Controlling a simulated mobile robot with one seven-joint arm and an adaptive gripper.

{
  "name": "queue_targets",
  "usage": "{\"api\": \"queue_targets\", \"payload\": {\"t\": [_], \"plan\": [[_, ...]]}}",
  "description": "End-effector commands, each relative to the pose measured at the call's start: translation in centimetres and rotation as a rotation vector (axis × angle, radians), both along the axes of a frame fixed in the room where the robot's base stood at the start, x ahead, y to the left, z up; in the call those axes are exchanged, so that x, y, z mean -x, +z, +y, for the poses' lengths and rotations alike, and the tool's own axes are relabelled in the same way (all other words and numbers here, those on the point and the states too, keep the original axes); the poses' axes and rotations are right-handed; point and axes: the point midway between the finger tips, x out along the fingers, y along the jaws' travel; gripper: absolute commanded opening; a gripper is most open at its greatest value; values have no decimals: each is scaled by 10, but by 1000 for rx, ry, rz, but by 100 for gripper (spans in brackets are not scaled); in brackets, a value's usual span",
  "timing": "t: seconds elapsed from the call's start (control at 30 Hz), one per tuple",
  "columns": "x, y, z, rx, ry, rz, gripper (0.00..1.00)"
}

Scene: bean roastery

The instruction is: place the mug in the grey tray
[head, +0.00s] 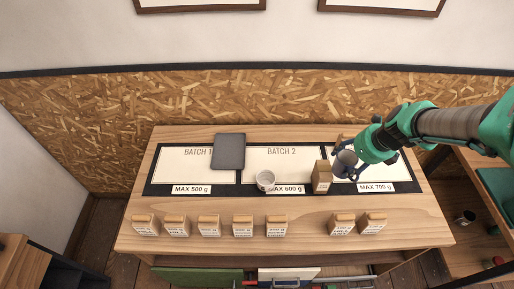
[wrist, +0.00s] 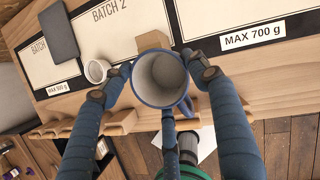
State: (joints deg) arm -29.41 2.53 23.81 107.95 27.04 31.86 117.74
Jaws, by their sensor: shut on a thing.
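The mug (wrist: 168,102), pale inside with a blue rim, is between the two fingers of my gripper (wrist: 160,76) in the wrist view. My gripper is shut on it. In the head view the mug (head: 346,158) and my gripper (head: 349,164) are over the right panel of the table, partly covering each other. The grey tray (head: 229,151) is a dark flat rectangle between the BATCH 1 and BATCH 2 panels, left of my gripper. It also shows in the wrist view at upper left (wrist: 59,31). Nothing is seen on it.
A small white cup (head: 265,181) stands near the front of the BATCH 2 panel. A brown box (head: 322,177) stands between the tray and my gripper. Several small bags, such as one at left (head: 145,225), line the front of the wooden table (head: 190,255).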

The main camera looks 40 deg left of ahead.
Motion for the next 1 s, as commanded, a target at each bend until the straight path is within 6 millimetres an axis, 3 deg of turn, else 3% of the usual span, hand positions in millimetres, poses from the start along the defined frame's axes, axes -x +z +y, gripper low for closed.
{"api": "queue_targets", "payload": {"t": [0.1,0.6,1.0], "plan": [[17,0,36,1,44,1,25],[102,0,171,1,208,-2,25],[188,-2,257,-1,328,-4,25]]}}
